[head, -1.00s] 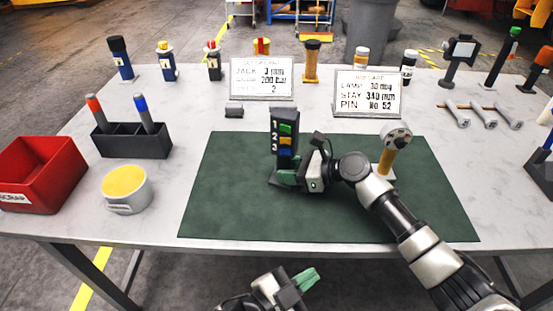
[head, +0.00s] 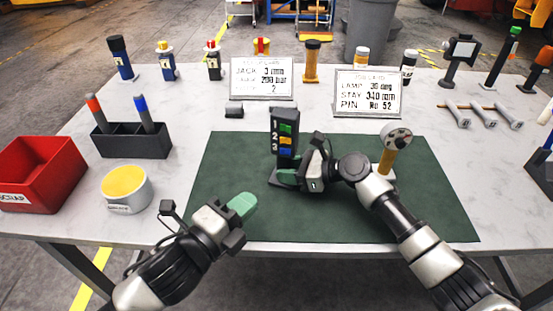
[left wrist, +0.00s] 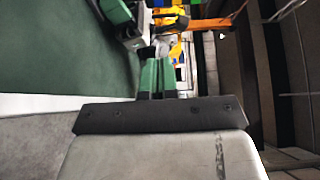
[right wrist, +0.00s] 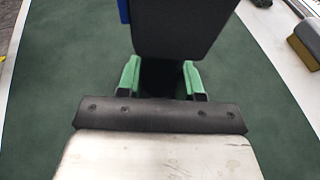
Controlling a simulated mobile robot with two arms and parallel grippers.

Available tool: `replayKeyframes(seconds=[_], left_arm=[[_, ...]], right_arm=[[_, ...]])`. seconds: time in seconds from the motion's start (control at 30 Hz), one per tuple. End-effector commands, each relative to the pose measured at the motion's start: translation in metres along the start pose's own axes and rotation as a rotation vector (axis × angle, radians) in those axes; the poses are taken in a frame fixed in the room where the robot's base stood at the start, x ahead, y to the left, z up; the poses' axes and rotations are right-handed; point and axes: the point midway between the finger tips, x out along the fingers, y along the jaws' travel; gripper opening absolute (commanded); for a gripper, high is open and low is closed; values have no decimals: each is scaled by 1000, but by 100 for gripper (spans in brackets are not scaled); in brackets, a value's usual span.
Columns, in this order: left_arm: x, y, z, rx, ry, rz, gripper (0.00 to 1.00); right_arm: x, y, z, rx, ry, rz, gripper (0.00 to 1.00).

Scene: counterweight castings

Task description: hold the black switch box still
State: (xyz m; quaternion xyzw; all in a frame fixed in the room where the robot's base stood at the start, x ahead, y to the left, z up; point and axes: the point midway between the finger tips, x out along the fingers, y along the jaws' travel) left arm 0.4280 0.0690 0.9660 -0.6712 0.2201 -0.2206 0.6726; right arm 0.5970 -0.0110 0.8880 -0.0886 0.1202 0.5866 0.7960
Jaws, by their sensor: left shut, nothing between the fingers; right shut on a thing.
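The black switch box (head: 285,135) stands upright on the green mat (head: 230,165), with numbers 1, 2 and 3 beside green, yellow and blue switches. My right gripper (head: 285,178) is shut on its lower part from the right. The right wrist view shows the box (right wrist: 180,30) between the green fingertips (right wrist: 160,80). My left gripper (head: 243,204) is shut and empty, above the mat's front left part, apart from the box. Its closed green fingers (left wrist: 157,75) show in the left wrist view.
A yellow-topped round tin (head: 126,188), a red bin (head: 40,175) and a black pen holder (head: 130,142) stand at left. Two sign plates (head: 262,78) (head: 367,93) stand behind. A tan-handled, round-headed tool (head: 393,150) stands right of the box, close to my right arm.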

Motion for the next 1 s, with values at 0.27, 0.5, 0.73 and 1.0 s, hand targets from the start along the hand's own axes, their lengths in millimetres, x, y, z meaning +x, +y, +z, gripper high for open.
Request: replayKeyframes(seconds=[0.27,0.5,0.73,1.0], left_arm=[[34,-1,0,-2,-1,-3,0],[87,-1,0,-3,0,-2,0],[117,0,17,0,-2,1,0],[128,0,28,-2,0,1,0]], right_arm=[[1,1,0,0,0,2,0],[1,1,0,0,0,2,0],[1,1,0,1,0,2,0],[1,1,0,1,0,2,0]])
